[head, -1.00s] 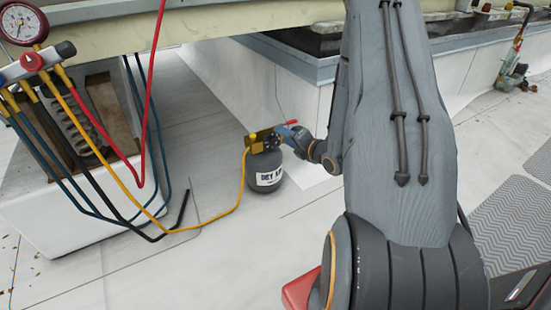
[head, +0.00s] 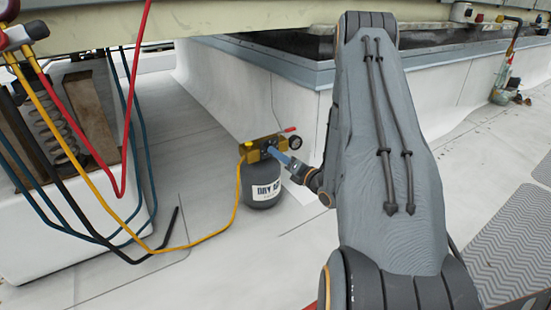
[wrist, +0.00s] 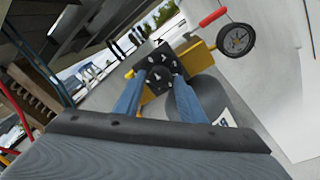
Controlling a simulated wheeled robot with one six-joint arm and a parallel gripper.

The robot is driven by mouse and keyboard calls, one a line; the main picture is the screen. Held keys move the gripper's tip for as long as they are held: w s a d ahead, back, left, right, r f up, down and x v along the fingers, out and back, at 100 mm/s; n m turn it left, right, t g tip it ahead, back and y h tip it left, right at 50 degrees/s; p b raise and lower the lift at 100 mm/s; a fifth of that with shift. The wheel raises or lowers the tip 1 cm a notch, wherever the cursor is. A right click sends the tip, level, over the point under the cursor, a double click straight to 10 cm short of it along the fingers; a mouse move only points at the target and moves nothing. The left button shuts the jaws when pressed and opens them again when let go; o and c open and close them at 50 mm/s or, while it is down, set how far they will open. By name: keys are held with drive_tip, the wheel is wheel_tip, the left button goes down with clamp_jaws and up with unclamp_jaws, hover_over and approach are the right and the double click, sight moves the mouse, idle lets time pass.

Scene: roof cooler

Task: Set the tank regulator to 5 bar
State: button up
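A dark grey tank (head: 260,180) with a white label partly reading "DRY" stands on the roof. Its brass-yellow regulator (head: 254,154) sits on top, with a red lever (head: 289,130) and a round black gauge (head: 295,143). In the wrist view the gauge (wrist: 236,40) faces me, too small to read. A dark knob (wrist: 158,72) with white marks is straight ahead of my gripper (wrist: 159,80). The two blue fingers stand apart, their tips at the knob's near face or sides; I cannot tell whether they touch it. In the head view my gripper (head: 277,155) meets the regulator from the lower right.
A yellow hose (head: 238,190) runs from the regulator to the manifold at the left. Red, blue and black hoses hang beside a white pedestal (head: 60,235) with a spring. A white curb wall (head: 240,85) rises behind the tank.

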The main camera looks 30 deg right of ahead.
drive_tip(key=shift+w+a, duration=0.15)
drive_tip(key=shift+w, duration=0.7)
drive_tip(key=c, duration=0.7)
drive_tip(key=shift+c, duration=0.2)
